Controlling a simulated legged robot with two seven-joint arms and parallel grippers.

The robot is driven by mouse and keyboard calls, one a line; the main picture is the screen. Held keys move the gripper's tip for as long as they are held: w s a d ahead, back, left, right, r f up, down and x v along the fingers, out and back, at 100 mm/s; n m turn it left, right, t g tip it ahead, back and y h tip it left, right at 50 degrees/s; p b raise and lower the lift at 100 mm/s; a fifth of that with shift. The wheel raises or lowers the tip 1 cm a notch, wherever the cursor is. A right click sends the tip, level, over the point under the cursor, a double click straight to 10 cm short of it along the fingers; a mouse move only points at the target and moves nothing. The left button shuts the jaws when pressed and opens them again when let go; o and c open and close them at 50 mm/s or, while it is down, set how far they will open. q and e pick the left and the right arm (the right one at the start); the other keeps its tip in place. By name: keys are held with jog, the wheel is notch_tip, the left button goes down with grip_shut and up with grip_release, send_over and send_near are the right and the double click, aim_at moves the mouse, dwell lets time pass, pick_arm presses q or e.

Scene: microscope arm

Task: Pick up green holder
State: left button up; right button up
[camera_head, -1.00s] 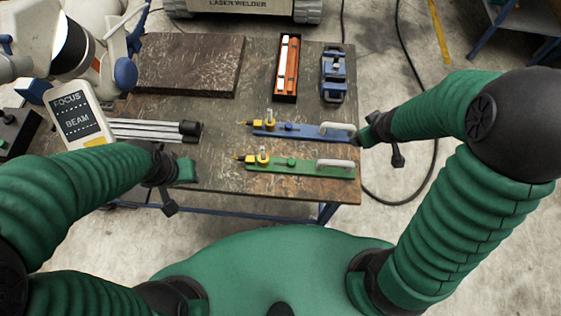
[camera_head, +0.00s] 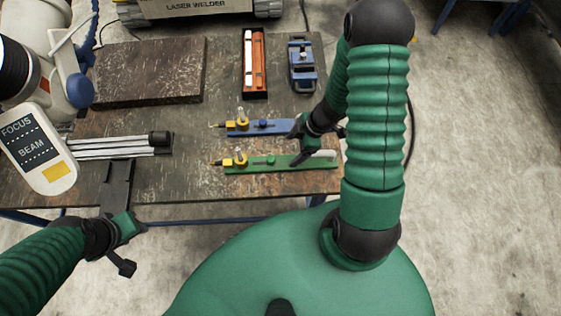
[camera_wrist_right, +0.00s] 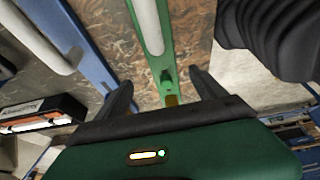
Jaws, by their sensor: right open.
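The green holder (camera_head: 282,165) lies flat near the front right of the table, with a white handle (camera_head: 322,155) at its right end and a yellow clamp (camera_head: 240,160) at its left. My right gripper (camera_head: 302,150) is over its right part, near the handle. In the right wrist view, the open, empty fingers (camera_wrist_right: 162,92) have the green holder (camera_wrist_right: 168,72) between them in the picture; contact cannot be told. My left gripper (camera_head: 126,245) is in front of the table at the left, away from the holder; its jaw opening is unclear.
A similar blue holder (camera_head: 262,128) lies just behind the green one, partly covered by my right gripper. Grey rods (camera_head: 115,147), a dark board (camera_head: 150,72), an orange-and-black box (camera_head: 255,62) and a blue device (camera_head: 302,65) are also on the table (camera_head: 195,150).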

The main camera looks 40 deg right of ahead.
aim_at(281, 162)
jog(key=b+x, duration=0.1)
jog(key=x, duration=0.3)
jog(key=shift+w+d+f, duration=0.1)
jog(key=shift+f, duration=0.25)
jog(key=x, duration=0.1)
jog(key=b+x, duration=0.2)
jog(key=x, duration=0.1)
jog(key=shift+s+a+f, duration=0.1)
jog(key=shift+s+a, duration=0.15)
jog(key=shift+w+a+f, duration=0.15)
jog(key=shift+a+f, duration=0.1)
jog(key=shift+c, duration=0.4)
grip_shut()
